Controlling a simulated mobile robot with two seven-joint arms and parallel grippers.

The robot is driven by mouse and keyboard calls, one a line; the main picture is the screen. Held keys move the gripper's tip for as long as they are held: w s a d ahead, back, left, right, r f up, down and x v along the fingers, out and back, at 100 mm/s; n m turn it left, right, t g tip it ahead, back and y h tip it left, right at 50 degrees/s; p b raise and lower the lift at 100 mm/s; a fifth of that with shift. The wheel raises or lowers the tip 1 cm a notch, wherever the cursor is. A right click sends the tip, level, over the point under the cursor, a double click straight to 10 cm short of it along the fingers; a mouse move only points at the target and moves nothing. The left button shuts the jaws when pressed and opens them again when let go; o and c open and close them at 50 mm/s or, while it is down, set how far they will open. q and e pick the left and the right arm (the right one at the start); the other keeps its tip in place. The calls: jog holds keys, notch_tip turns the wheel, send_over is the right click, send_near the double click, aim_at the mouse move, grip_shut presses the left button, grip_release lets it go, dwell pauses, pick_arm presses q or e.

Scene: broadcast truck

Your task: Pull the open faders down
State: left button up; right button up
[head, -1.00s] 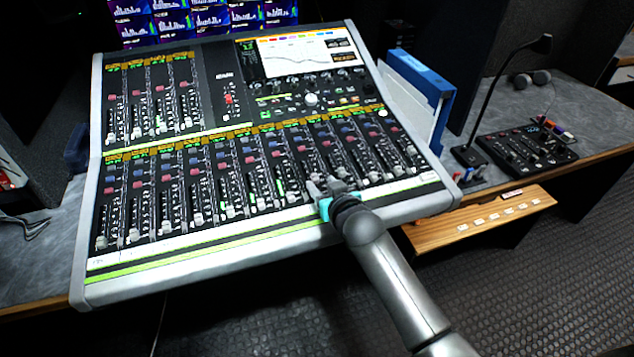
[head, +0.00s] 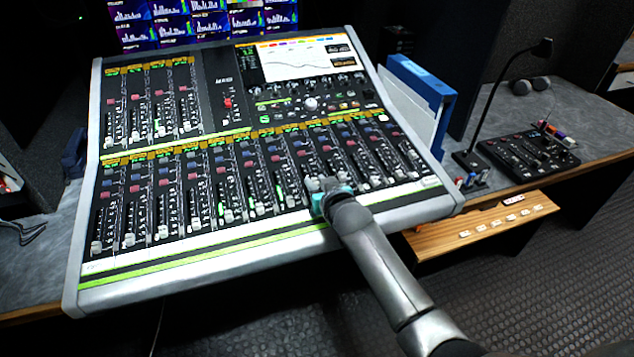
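The mixing console (head: 200,258) fills the middle of the head view, tilted toward me. Its lower bank holds a long row of faders; the caps toward the left, such as one fader cap (head: 129,240), sit near the bottom of their slots. A fader cap (head: 222,209) in the middle left has a green light beside it. A smaller upper bank of faders (head: 160,131) is at the upper left. My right gripper (head: 322,184) is over the lower bank, right of the middle, at the fader slots. Its fingertips are small and partly hide the caps there; I cannot tell whether they grip one. My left gripper is out of view.
A blue binder (head: 425,80) stands right of the console. A gooseneck microphone (head: 500,100) and a small control box (head: 528,150) are on the right desk. A wooden ledge (head: 485,225) juts out below. Level-meter screens (head: 200,18) stand behind the console.

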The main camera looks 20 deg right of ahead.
grip_shut()
dwell(1.0)
